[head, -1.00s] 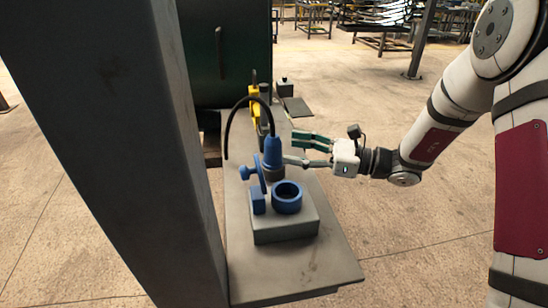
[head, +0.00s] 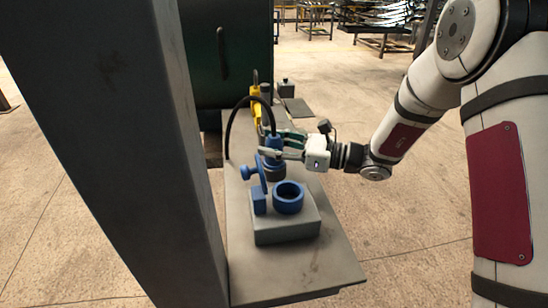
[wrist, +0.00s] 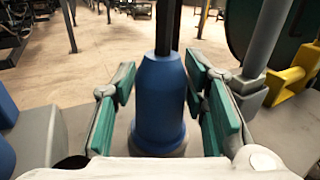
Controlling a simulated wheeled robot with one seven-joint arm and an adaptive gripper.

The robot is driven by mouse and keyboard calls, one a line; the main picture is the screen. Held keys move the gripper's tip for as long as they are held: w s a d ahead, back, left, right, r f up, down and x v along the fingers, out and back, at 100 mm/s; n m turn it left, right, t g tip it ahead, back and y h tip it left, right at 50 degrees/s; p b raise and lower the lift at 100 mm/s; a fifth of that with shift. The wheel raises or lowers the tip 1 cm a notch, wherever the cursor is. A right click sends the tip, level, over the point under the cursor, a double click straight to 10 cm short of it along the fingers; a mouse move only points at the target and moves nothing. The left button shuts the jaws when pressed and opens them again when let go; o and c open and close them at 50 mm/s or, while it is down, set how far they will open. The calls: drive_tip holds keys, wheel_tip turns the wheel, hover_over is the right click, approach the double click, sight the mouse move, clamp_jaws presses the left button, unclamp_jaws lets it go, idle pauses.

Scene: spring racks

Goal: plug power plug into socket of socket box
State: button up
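The blue power plug (head: 273,150) stands upright on the bench, with a dark lower end and a black cable arching from its top. In the wrist view the plug (wrist: 160,100) is between the green finger pads of my gripper (wrist: 163,88), with a visible gap on the left side. My gripper (head: 268,144) is open around the plug, and its fingers hide part of it in the head view. The grey socket box (head: 285,232) sits nearer on the bench. Its round blue socket (head: 288,196) faces up and is empty, beside an upright blue lid.
The narrow grey bench (head: 320,268) has free room in front of the box. A thick dark post (head: 130,150) stands at the left. A yellow part (head: 255,105) and a dark green cabinet (head: 225,60) are behind the plug.

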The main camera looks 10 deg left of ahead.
drive_tip(key=c, duration=0.7)
drive_tip(key=shift+o, duration=0.2)
drive_tip(key=shift+r, duration=0.1)
